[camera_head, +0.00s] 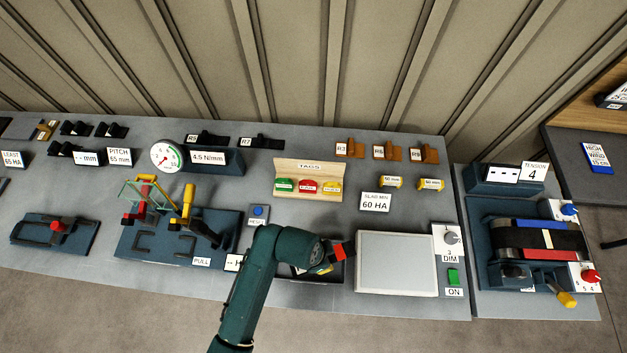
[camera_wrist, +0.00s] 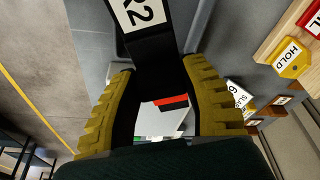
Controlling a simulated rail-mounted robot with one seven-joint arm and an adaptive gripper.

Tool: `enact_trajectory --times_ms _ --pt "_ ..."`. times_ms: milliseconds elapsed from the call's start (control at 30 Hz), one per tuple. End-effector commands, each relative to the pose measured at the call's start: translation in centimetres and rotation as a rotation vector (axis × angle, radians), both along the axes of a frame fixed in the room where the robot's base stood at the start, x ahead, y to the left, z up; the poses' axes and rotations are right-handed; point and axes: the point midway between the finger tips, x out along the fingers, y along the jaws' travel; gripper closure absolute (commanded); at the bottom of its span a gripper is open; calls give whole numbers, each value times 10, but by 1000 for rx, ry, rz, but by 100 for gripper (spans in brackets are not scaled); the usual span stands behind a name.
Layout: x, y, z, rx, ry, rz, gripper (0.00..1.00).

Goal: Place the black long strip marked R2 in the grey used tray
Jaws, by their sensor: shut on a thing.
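My gripper (camera_head: 328,262) is shut on the black strip marked R2. In the wrist view its yellow fingers (camera_wrist: 160,76) stand on either side of the black strip (camera_wrist: 155,50), whose white R2 label (camera_wrist: 142,12) faces the camera. In the head view a dark end with a red part shows at the fingers. A dark shallow tray (camera_head: 325,279) lies just below my gripper, partly hidden by my arm. I cannot read a used label on it, nor tell whether the strip touches it.
A light grey panel (camera_head: 396,262) stands right of my gripper, with a dial (camera_head: 452,238) and green button (camera_head: 453,277). A tag holder (camera_head: 310,172) stands behind. A blue-button box (camera_head: 258,211) and the fixture with the yellow lever (camera_head: 188,201) are to the left.

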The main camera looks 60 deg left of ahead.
Motion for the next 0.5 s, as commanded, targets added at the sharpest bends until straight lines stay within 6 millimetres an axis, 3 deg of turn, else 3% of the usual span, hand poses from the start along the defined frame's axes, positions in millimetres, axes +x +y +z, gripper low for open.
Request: enact_trajectory --times_ms 33,133,500 --pt "-11 13 -8 -1 -5 -1 95" --pt "-22 24 -11 0 -15 -27 95" --pt "-24 27 -73 1 -18 -41 95"
